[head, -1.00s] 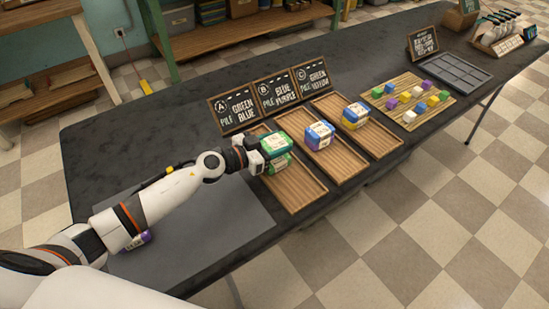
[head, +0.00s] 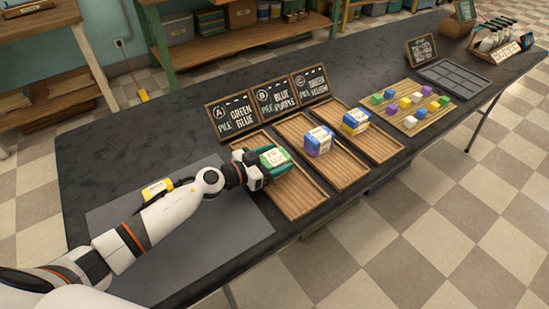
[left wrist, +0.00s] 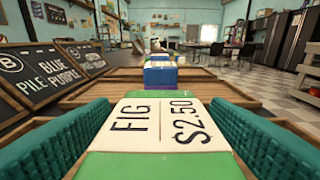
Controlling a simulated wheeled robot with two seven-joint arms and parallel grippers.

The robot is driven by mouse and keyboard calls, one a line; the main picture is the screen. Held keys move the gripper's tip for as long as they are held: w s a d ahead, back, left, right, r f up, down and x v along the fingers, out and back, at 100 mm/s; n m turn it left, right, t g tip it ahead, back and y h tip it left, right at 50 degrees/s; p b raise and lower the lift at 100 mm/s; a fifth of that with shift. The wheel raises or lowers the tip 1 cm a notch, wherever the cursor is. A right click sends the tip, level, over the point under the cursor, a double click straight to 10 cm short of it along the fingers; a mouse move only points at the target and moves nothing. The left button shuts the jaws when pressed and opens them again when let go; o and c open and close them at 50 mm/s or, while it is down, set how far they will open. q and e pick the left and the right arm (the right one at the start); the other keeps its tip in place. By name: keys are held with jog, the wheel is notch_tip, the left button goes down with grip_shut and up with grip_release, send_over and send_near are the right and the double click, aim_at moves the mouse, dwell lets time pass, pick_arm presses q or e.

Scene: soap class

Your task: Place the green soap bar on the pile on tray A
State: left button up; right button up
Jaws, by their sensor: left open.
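The green soap bar (head: 273,157) with a white label lies on tray A (head: 302,196), the leftmost wooden tray. A bit of green shows below it, but my gripper hides most of what is under it. In the left wrist view the bar (left wrist: 160,125) reads "FIG $2.50" and lies flat between two teal finger pads, with a gap at each side. My left gripper (head: 262,167) is open around the bar. My right gripper is not in view.
Tray B (head: 345,178) holds a blue and purple pile (head: 319,141); tray C (head: 385,150) holds a blue and yellow pile (head: 355,122). Chalkboard signs (head: 272,97) stand behind the trays. A yellow bar (head: 157,188) lies near my arm on the grey mat (head: 240,228).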

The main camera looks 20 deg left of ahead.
pick_arm(q)
jog(key=shift+r, duration=0.1)
jog(key=shift+s+a+r, duration=0.1)
jog(key=shift+s+a, duration=0.05)
jog(key=v, duration=1.1)
jog(key=shift+s+a, duration=0.15)
jog(key=shift+s, duration=0.1)
